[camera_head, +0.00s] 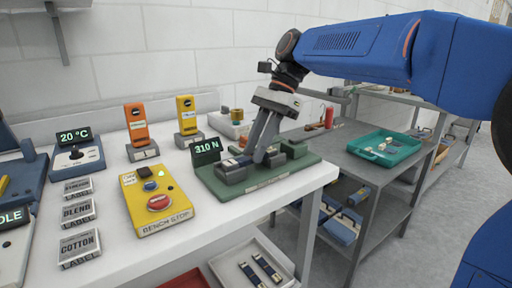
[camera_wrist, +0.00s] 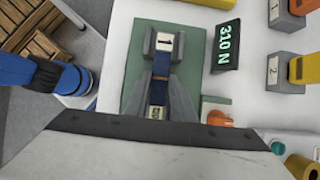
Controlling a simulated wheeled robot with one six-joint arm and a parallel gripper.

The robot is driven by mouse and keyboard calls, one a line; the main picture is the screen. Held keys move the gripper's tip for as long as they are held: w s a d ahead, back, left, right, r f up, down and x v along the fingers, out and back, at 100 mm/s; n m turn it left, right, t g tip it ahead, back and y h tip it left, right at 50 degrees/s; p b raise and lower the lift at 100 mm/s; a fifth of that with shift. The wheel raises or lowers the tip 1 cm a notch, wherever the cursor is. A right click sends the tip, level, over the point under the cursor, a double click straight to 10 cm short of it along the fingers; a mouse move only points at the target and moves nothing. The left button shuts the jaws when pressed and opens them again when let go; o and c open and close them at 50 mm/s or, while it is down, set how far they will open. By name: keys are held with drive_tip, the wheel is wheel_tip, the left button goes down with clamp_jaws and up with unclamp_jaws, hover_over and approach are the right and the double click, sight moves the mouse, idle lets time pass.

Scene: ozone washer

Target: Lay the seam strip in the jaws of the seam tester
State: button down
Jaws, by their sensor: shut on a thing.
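The seam tester has a green base (camera_head: 282,183) with grey jaw blocks and stands at the table's right end. My gripper (camera_head: 262,157) points down between the jaw blocks. In the wrist view my gripper (camera_wrist: 160,92) is shut on the dark blue seam strip (camera_wrist: 159,92), which has a pale marked end near me. The other jaw is hidden in the wrist view.
A yellow bench stop box (camera_head: 158,202) stands left of the tester. Orange (camera_head: 137,125) and yellow (camera_head: 186,115) devices stand behind. A teal tray (camera_head: 384,148) sits on a grey shelf to the right. A tray below (camera_head: 252,262) holds two dark strips.

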drive_tip(key=c, duration=1.5)
unclamp_jaws()
drive_tip(key=v, duration=1.2)
drive_tip(key=s+d+f+n+t+h, duration=0.1)
drive_tip(key=s+d+f+n+t, duration=0.1)
drive_tip(key=s+d+f, duration=0.5)
drive_tip(key=s+d+f+n+t+h, duration=0.2)
drive_tip(key=s+d+f+n, duration=0.3)
drive_tip(key=f, duration=0.9)
drive_tip(key=s+d+f+n+t+h, duration=0.2)
drive_tip(key=s+d+f+n+t, duration=0.2)
drive_tip(key=s+d+f, duration=0.6)
drive_tip(key=shift+s+f, duration=0.25)
drive_tip(key=shift+s, duration=0.8)
